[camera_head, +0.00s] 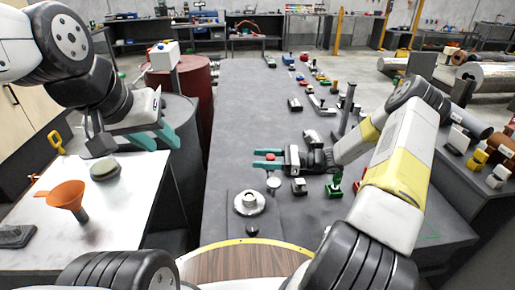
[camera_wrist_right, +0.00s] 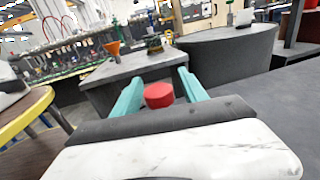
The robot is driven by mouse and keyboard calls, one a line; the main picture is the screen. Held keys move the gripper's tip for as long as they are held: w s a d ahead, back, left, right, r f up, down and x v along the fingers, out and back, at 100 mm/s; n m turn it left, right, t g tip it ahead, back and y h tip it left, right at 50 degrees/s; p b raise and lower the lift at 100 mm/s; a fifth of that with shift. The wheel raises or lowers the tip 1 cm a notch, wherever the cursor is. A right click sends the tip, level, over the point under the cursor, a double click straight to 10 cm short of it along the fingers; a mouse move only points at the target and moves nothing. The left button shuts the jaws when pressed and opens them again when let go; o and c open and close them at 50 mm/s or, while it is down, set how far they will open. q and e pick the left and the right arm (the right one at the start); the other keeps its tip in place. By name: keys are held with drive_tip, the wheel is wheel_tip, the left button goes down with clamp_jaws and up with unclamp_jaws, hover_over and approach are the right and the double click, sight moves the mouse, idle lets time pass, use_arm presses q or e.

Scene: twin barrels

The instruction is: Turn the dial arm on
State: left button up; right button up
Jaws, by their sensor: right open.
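I cannot tell for sure which thing is the dial arm. A round pale metal fitting with a raised centre (camera_head: 249,202) sits on the dark table, and a small silver post (camera_head: 273,183) stands beside it. A red round cap (camera_head: 270,156) shows between the teal fingers of my right gripper (camera_head: 266,159). It also shows in the right wrist view (camera_wrist_right: 158,95), with a finger on each side and gaps left. My right gripper is open, above the table behind the fitting. My left gripper (camera_head: 156,138) is open and empty over the white side table.
The dark table (camera_head: 240,100) is largely clear on its left half. Several small switches and valves, including a green one (camera_head: 334,186), line its right side. An orange funnel (camera_head: 67,197) stands on the white table (camera_head: 120,220). Grey and red barrels (camera_head: 195,80) stand between the tables.

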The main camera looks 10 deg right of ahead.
clamp_jaws()
idle(1.4)
